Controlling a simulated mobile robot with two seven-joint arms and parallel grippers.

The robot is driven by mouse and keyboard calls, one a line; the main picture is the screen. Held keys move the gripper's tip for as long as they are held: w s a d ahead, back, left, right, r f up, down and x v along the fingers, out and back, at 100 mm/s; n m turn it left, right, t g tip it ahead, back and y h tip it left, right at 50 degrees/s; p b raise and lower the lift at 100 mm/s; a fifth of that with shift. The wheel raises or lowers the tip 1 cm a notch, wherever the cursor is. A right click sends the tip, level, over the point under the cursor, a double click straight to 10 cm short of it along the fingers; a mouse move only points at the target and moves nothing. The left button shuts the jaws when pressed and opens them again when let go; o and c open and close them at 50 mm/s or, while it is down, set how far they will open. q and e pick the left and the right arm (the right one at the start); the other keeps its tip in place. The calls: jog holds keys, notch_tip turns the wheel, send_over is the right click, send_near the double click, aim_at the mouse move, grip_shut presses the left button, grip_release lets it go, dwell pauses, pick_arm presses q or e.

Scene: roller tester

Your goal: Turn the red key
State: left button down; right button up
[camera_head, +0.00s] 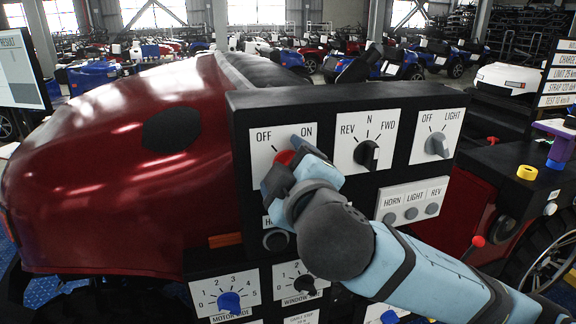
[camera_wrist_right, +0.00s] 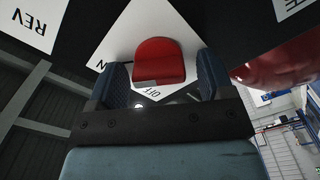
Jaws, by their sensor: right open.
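The red key (camera_head: 284,157) sits on a white OFF/ON plate (camera_head: 259,155) at the upper left of the black control panel. Only a small part of it shows in the head view, behind my right gripper (camera_head: 290,165). In the right wrist view the red key (camera_wrist_right: 160,62) is upright between the two blue fingers of my right gripper (camera_wrist_right: 163,75). The fingers are open, with a visible gap on each side of the key. The key's pointing direction is hard to tell. My left gripper is not in view.
The panel also carries a REV/N/FWD black knob (camera_head: 367,154), an OFF/LIGHT grey knob (camera_head: 438,145), grey buttons (camera_head: 411,213) and a blue motor knob (camera_head: 229,301). A dark red vehicle body (camera_head: 110,190) stands close on the left. My right arm covers the panel's lower middle.

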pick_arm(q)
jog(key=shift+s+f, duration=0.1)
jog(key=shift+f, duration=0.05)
pick_arm(e)
jog(key=c, duration=0.9)
